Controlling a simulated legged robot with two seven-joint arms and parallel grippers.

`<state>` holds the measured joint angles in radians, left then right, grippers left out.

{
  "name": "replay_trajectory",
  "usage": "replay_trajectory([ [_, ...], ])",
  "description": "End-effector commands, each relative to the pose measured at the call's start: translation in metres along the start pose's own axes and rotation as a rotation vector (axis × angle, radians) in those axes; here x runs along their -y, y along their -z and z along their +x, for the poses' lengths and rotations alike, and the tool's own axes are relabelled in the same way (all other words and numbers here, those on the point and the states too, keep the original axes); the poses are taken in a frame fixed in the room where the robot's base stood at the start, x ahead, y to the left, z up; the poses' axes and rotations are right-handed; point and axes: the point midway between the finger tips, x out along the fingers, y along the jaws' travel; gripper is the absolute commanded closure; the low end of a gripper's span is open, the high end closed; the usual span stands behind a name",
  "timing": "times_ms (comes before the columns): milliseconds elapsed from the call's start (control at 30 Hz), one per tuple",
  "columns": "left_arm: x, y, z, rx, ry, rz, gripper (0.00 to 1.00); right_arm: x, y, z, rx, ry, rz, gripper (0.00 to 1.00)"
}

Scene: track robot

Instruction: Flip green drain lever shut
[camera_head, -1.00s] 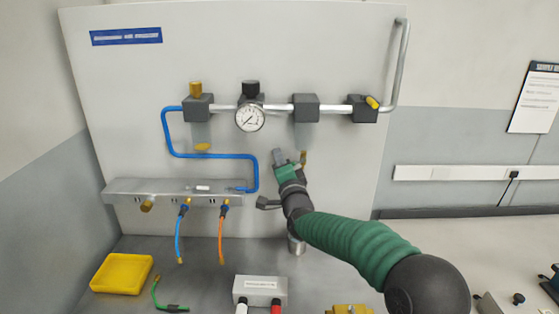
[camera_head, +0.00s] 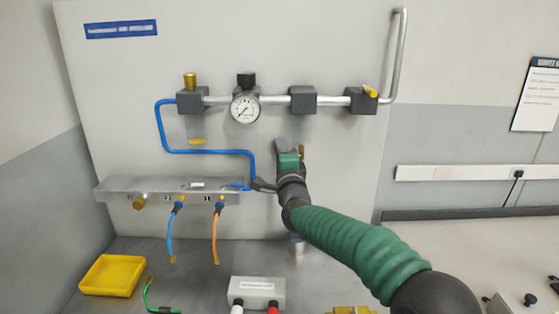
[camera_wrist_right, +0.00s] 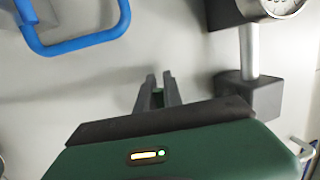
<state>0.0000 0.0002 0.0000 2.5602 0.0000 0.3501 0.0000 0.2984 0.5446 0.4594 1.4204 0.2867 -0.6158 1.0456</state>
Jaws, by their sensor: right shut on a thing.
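My right gripper (camera_head: 290,148) reaches up from the lower right to the drain area below the third grey block (camera_head: 303,99) on the pipe. In the right wrist view, the two dark fingers (camera_wrist_right: 158,90) are close together, pointing at the panel. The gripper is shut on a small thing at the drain. The green drain lever cannot be made out clearly; the fingers and green gripper body hide that spot. My left gripper is not in view.
A pressure gauge (camera_head: 245,108) and blue tube (camera_head: 205,152) lie left of the gripper. A metal manifold (camera_head: 165,184) with hoses juts out at left. A yellow tray (camera_head: 111,275) and a grey box (camera_head: 257,291) stand on the bench.

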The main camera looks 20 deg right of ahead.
Motion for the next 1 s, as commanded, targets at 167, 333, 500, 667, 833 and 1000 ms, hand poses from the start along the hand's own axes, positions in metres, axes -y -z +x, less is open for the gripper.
replay_trajectory([
  [167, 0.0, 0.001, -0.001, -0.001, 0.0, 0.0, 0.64, -0.003, 0.001, 0.0, 0.0, -0.007, 0.001, 1.0],
  [333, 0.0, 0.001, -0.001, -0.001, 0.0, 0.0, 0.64, -0.002, 0.0, 0.0, 0.0, -0.006, -0.001, 0.68],
  [500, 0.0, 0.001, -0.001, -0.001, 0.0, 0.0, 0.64, -0.001, 0.0, 0.0, 0.001, -0.004, -0.001, 0.67],
  [667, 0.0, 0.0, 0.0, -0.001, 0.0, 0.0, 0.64, -0.002, 0.0, -0.002, 0.001, -0.004, -0.002, 0.67],
  [833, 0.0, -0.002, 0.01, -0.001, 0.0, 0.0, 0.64, -0.004, 0.0, -0.027, 0.001, -0.004, -0.004, 0.67],
  [1000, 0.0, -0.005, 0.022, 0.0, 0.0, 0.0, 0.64, -0.003, 0.0, -0.077, 0.001, -0.002, -0.006, 0.67],
])
